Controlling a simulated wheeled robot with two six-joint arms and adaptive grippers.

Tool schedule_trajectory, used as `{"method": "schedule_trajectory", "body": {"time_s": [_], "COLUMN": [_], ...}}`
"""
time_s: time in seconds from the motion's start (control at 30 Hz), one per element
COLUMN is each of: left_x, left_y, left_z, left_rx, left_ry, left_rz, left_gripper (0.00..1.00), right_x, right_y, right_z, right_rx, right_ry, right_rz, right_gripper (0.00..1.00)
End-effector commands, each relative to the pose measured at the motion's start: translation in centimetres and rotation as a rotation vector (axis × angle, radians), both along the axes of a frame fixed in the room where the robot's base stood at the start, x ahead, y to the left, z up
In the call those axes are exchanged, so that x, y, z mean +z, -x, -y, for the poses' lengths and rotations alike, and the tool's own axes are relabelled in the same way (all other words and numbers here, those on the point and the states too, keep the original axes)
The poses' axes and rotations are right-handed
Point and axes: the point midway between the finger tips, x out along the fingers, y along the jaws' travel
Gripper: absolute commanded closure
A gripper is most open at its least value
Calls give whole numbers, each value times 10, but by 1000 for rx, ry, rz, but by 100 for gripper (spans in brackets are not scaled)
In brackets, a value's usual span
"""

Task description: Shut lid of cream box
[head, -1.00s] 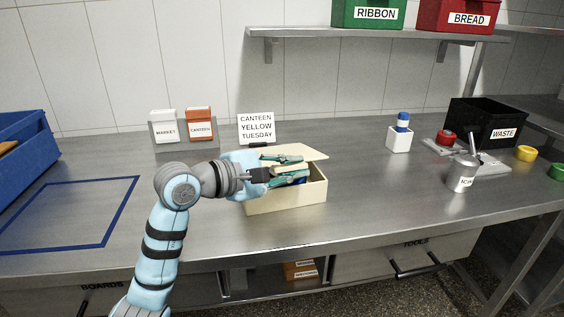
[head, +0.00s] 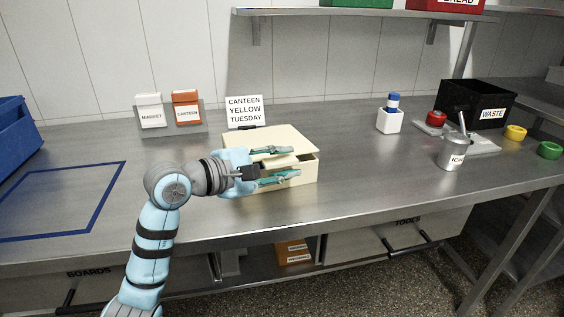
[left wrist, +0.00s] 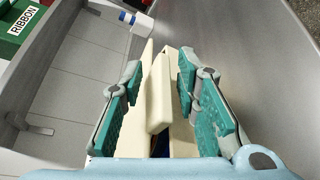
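The cream box (head: 309,173) stands on the metal worktop in the middle of the head view. Its lid (head: 280,136) slopes down toward the front and is partly open; a gap shows between lid and box. My left gripper (head: 295,162) is at the front of the box, its teal fingers apart, one above the lid's front part and one lower, before the box. In the left wrist view a cream bar (left wrist: 160,95) on the lid (left wrist: 144,75) lies between the open fingers, with space on both sides. Something dark blue (left wrist: 160,146) shows inside the box. My right gripper is out of view.
A sign (head: 245,111) stands close behind the box. Market and canteen containers (head: 186,105) are at back left. A white holder (head: 390,121), a metal cup (head: 452,152) and a black waste bin (head: 478,103) are to the right. Bare worktop lies right of the box.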

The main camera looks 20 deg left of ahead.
Motion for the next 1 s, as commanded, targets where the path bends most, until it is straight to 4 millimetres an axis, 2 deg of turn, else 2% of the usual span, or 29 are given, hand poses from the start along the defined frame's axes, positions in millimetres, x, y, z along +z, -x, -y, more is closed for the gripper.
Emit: {"method": "schedule_trajectory", "body": {"time_s": [0.27,0.37,0.7,0.83,1.0], "left_x": [1,3,15,17,21], "left_y": [1,8,71,83,93], "left_z": [-1,-8,-51,-65,-68], "left_rx": [0,4,3,18,6], "left_ry": [-2,-4,-13,-8,-4], "left_rz": [3,6,-1,0,0], "left_gripper": [70,70,70,70,70], "right_x": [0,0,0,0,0], "right_y": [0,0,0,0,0], "right_z": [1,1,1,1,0], "right_rx": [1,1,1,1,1], "right_ry": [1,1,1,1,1], "right_rz": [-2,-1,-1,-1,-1], "right_gripper": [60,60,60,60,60]}}
